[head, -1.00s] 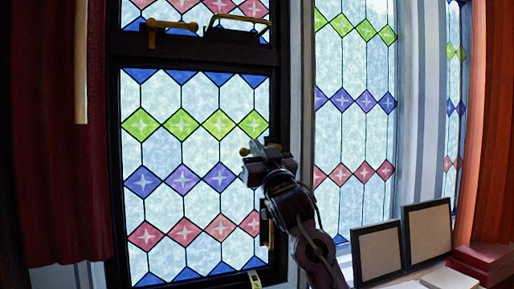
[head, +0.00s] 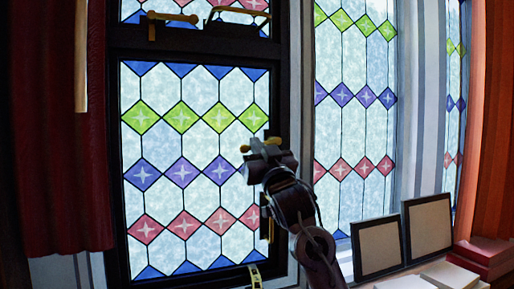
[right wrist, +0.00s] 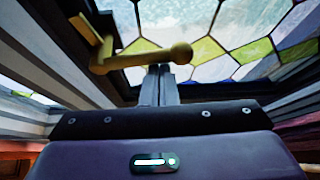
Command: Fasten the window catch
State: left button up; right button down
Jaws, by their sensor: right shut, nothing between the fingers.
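The window catch is a brass lever with a round knob. In the right wrist view the lever (right wrist: 140,60) lies across the picture, its knob to the right and its mount at upper left on the frame. In the head view its knob (head: 245,149) shows just left of my right gripper (head: 268,152). My right gripper's fingers (right wrist: 160,80) are shut and empty, right by the lever; I cannot tell whether they touch it. The stained-glass window (head: 195,145) stands behind. The rest of the catch is mostly hidden by my gripper in the head view. My left gripper is out of view.
A brass fitting (head: 265,217) sits lower on the frame, and another brass handle (head: 152,28) is at the top rail. A red curtain (head: 60,150) hangs at left. Two picture frames (head: 378,250) (head: 428,228) stand on the sill at right, with red books (head: 480,250) beside them.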

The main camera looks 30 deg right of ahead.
jog(key=s+d+f+n+g+y+b, duration=0.1)
jog(key=d+f+n+y+b, duration=0.4)
jog(key=n, duration=0.6)
jog(key=y, duration=0.2)
jog(key=shift+d+f+n+y+b, duration=0.25)
jog(key=shift+f+n+y+b, duration=0.05)
jog(key=shift+f+n+y, duration=0.1)
jog(key=shift+d+r+g, duration=0.1)
jog(key=shift+g, duration=0.2)
jog(key=shift+s, duration=0.1)
